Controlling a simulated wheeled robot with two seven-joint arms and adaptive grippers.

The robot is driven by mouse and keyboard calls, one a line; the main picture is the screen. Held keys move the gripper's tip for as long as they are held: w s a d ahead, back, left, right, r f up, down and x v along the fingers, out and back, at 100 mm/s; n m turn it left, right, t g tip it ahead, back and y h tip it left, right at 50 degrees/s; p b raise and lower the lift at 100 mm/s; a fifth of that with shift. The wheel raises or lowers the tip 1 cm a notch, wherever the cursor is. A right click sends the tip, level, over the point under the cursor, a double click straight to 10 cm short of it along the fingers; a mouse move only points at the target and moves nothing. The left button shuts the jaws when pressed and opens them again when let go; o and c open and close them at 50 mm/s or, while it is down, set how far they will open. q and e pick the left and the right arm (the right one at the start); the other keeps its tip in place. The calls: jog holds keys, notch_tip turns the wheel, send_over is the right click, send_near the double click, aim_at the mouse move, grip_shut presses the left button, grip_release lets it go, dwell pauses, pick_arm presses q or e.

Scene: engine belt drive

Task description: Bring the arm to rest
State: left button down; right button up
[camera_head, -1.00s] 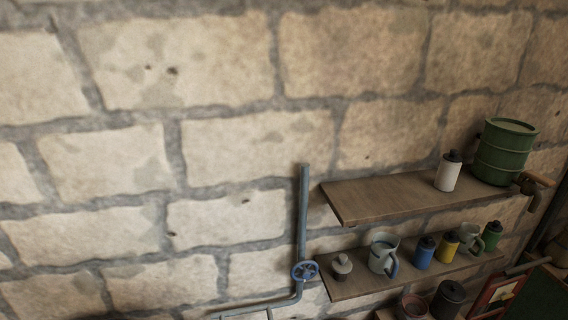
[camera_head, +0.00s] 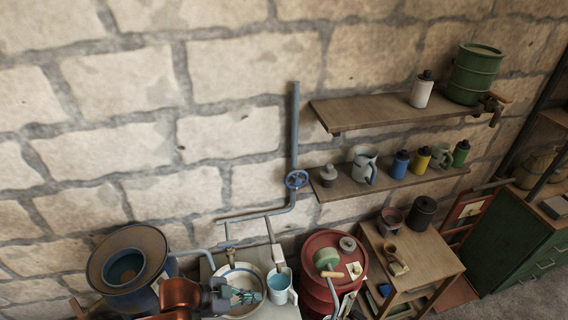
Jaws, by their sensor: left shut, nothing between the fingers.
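My left gripper (camera_head: 258,297) shows at the bottom of the head view, with my copper-coloured arm coming in from the left. Its fingers are together and nothing shows between them. It is in front of a round pale basin (camera_head: 232,274) and just left of a light-blue mug (camera_head: 279,288); I cannot tell whether it touches either. My right gripper is not in view.
A large blue-grey drum (camera_head: 105,262) stands left. A red barrel (camera_head: 315,290) carries small items right of the mug. A wooden table (camera_head: 437,262) stands further right. Two wall shelves (camera_head: 385,108) hold cans and mugs. A blue-wheeled pipe (camera_head: 294,130) runs down the wall.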

pick_arm(q)
jog(key=s+a+f+n+t+y, duration=0.3)
jog(key=a+f+n+y, duration=0.4)
jog(key=a+n, duration=0.6)
jog(key=s+a+f+n+g+y, duration=0.1)
jog(key=s+a+f+g, duration=0.1)
jog(key=s+a+f, duration=0.35)
jog(key=s+a+f+n+g+y, duration=0.1)
jog(key=s+a+f+n, duration=0.1)
jog(key=s+a, duration=0.55)
notch_tip(320, 180, down, 39)
jog(key=s+d+g+b, duration=0.1)
jog(key=s+g+b, duration=0.15)
jog(key=b, duration=0.65)
jog(key=s+f+b, duration=0.3)
jog(key=s+f, duration=0.7)
jog(key=f, duration=0.2)
jog(key=s+f+m+b, duration=0.1)
jog(key=s+f+b, duration=0.3)
jog(key=s+f, duration=0.5)
notch_tip(320, 180, down, 5)
jog(key=shift+s+d+r+b, duration=0.15)
jog(key=shift+s+r+b, duration=0.05)
jog(key=shift+s+b, duration=0.15)
